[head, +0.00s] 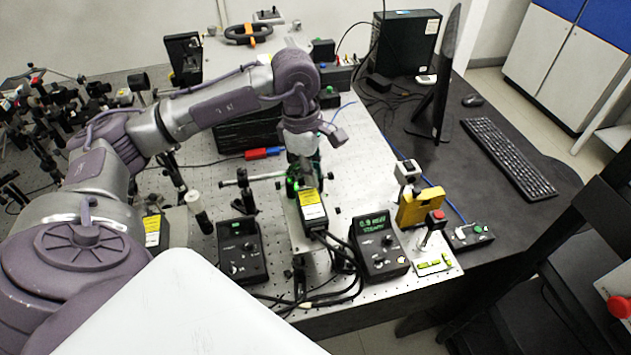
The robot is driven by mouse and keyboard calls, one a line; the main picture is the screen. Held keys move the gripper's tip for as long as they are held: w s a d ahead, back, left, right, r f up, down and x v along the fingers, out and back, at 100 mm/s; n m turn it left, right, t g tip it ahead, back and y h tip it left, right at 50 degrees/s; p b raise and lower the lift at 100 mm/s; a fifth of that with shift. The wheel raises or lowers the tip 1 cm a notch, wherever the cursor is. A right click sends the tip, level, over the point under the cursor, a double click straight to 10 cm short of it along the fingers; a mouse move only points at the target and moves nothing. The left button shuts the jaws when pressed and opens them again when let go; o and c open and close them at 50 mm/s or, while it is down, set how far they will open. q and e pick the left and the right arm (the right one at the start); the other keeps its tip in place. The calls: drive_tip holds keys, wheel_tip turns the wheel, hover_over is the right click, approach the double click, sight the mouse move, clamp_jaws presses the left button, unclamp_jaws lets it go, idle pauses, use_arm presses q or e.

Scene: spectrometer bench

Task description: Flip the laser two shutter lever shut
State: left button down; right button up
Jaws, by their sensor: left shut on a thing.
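My left gripper (306,172) points down over the middle of the optics bench, at the back end of a laser head with a yellow label (312,210). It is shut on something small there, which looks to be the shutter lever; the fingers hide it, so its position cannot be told. Green parts (291,187) show beside the fingers. A second yellow-labelled box (153,231) stands to the left, partly behind my arm. My right gripper is not in view.
Black cables (335,262) run in front. A yellow block (420,207) and a red-button post (434,226) stand right. Optics crowd the left.

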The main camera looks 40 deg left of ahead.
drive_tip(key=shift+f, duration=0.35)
use_arm(q)
drive_tip(key=c, duration=1.1)
unclamp_jaws()
drive_tip(key=shift+c, duration=0.2)
drive_tip(key=shift+r, duration=0.1)
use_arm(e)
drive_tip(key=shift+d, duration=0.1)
use_arm(q)
wheel_tip(320, 180, up, 12)
drive_tip(key=a, duration=0.2)
drive_tip(key=shift+s, duration=0.35)
drive_tip(key=shift+f, duration=0.2)
